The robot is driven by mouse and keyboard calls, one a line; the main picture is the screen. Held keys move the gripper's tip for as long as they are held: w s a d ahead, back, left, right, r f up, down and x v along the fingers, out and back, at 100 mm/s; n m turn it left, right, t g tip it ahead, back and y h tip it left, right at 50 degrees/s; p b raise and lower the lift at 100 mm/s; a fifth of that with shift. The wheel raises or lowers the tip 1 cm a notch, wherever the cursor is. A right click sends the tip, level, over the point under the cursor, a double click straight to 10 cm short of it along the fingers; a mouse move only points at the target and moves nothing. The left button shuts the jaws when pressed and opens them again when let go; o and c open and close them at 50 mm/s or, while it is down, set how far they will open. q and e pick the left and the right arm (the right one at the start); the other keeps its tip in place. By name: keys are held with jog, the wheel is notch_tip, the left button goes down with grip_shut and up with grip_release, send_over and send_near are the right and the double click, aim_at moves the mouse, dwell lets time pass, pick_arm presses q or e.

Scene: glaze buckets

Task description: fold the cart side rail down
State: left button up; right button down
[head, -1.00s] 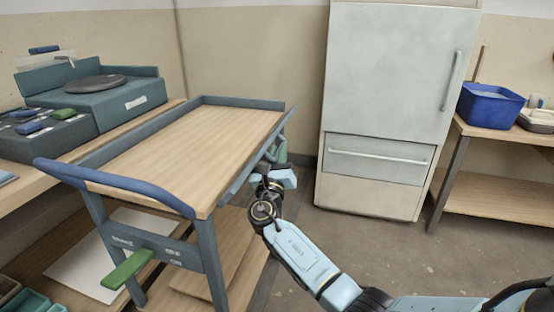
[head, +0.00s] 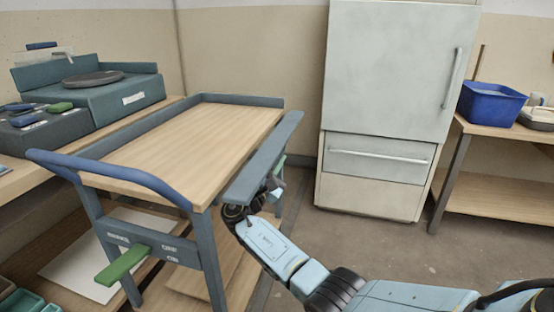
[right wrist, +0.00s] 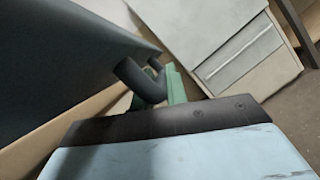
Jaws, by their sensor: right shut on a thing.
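The cart (head: 203,240) has a wooden top (head: 185,145) and a blue push handle (head: 105,178). Its side rail (head: 262,160), a long grey-blue panel, lies along the right edge of the top and leans outward, its broad face showing. My right gripper (head: 270,188) is at the outer side of the rail, partly hidden under it, and is shut on it. In the right wrist view a dark curved bar (right wrist: 137,80) shows beyond the gripper body, beside the rail's large dark face (right wrist: 60,55); the fingertips are hard to make out. My left gripper is out of view.
A green lever (head: 123,265) sticks out at the cart's near end. A bench (head: 12,178) with a teal machine (head: 105,98) stands at left. A pale cabinet (head: 385,80) is behind. A shelf (head: 490,190) with a blue tub (head: 490,103) is at right. Floor right of the cart is open.

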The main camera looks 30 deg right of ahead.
jog(key=shift+w+a+f+m, duration=0.1)
jog(key=shift+f+m, duration=0.15)
jog(key=shift+m, duration=0.55)
jog(key=shift+g, duration=0.4)
jog(key=c, duration=1.7)
grip_release()
